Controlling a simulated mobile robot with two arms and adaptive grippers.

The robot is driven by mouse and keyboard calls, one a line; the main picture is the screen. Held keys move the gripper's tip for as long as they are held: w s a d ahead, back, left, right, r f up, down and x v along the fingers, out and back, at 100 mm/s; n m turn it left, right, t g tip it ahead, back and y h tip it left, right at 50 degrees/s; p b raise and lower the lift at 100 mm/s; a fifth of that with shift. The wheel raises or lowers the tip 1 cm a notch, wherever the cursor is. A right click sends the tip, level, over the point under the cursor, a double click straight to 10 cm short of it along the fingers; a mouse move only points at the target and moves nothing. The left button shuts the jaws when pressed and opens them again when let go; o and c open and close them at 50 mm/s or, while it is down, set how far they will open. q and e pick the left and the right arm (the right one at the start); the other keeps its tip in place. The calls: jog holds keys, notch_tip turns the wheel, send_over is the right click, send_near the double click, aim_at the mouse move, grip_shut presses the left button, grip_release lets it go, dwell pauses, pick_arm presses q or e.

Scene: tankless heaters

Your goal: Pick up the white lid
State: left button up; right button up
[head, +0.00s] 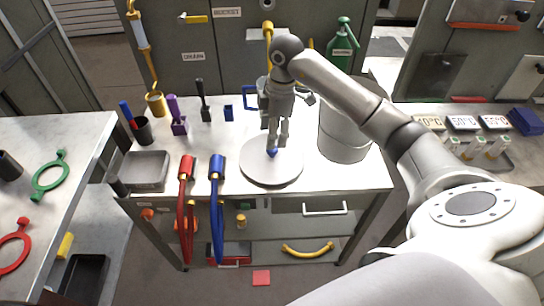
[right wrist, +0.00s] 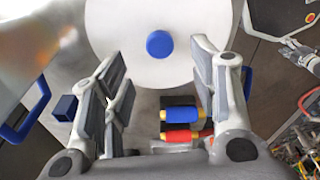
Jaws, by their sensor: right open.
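The white lid is a flat round disc (head: 262,174) with a blue knob (head: 272,153) at its centre, lying on the metal workbench. In the right wrist view the lid (right wrist: 120,30) is at the top, with the round blue knob (right wrist: 159,44). My right gripper (head: 276,143) points down over the knob. In the right wrist view my right gripper (right wrist: 160,68) is open, with the knob ahead between the finger lines and nothing held. A grey jointed piece (right wrist: 303,56) at the right edge may be my left gripper; its jaws are unclear.
Red (head: 187,168) and blue (head: 217,168) handled tools lie left of the lid. A large grey pot (head: 345,140) stands close on its right. A grey tray (head: 145,170) is at the bench's left, and a blue block (head: 228,113) is behind.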

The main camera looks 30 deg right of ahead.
aim_at(272, 154)
jog(key=f, duration=0.7)
jog(key=shift+a+p, duration=0.2)
jog(key=shift+p, duration=0.15)
jog(key=shift+r, duration=0.1)
jog(key=c, duration=1.2)
